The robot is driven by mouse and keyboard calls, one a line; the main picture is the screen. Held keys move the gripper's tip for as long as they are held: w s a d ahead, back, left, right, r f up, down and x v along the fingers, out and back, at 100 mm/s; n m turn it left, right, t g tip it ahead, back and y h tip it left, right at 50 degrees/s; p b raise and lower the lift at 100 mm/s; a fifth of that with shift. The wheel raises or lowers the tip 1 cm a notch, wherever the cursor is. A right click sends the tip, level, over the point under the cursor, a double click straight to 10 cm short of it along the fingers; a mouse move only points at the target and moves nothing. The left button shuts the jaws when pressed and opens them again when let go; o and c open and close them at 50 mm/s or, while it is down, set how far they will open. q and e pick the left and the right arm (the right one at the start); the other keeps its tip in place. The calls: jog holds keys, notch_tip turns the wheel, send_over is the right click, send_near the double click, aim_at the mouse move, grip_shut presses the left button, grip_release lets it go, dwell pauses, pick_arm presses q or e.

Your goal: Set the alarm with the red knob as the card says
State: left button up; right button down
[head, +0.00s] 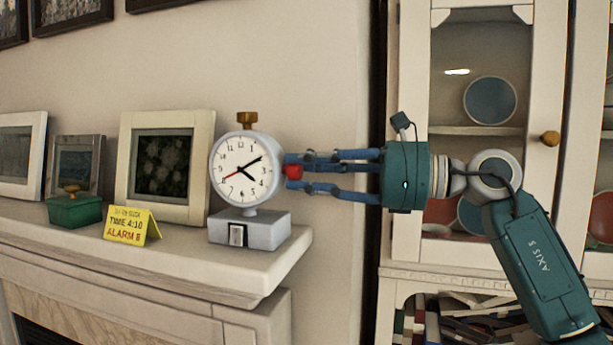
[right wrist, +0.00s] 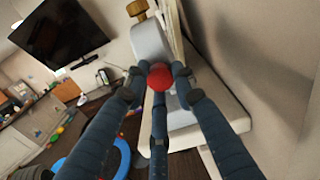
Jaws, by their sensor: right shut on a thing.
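The white round clock (head: 228,150) stands on a grey base (head: 270,232) at the right end of the mantel. Its black hands read about 4:10. Its thin red hand points to the lower left, near the 8. The red knob (head: 294,171) sticks out of the clock's right side; it also shows in the right wrist view (right wrist: 159,78). The yellow card (head: 126,226) reads TIME 4:10, ALARM 8. My right gripper (head: 291,172) comes in from the right, its three blue fingers shut around the red knob. My left gripper is not in view.
A brass knob (head: 247,118) tops the clock, and a switch plate (head: 237,235) is on its base. A green box (head: 75,210) and several picture frames (head: 207,190) stand to the left. A glass-door cabinet (head: 412,60) is behind my right arm.

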jog(key=shift+n, duration=0.4)
jog(key=c, duration=1.4)
grip_release()
jog(key=v, duration=1.2)
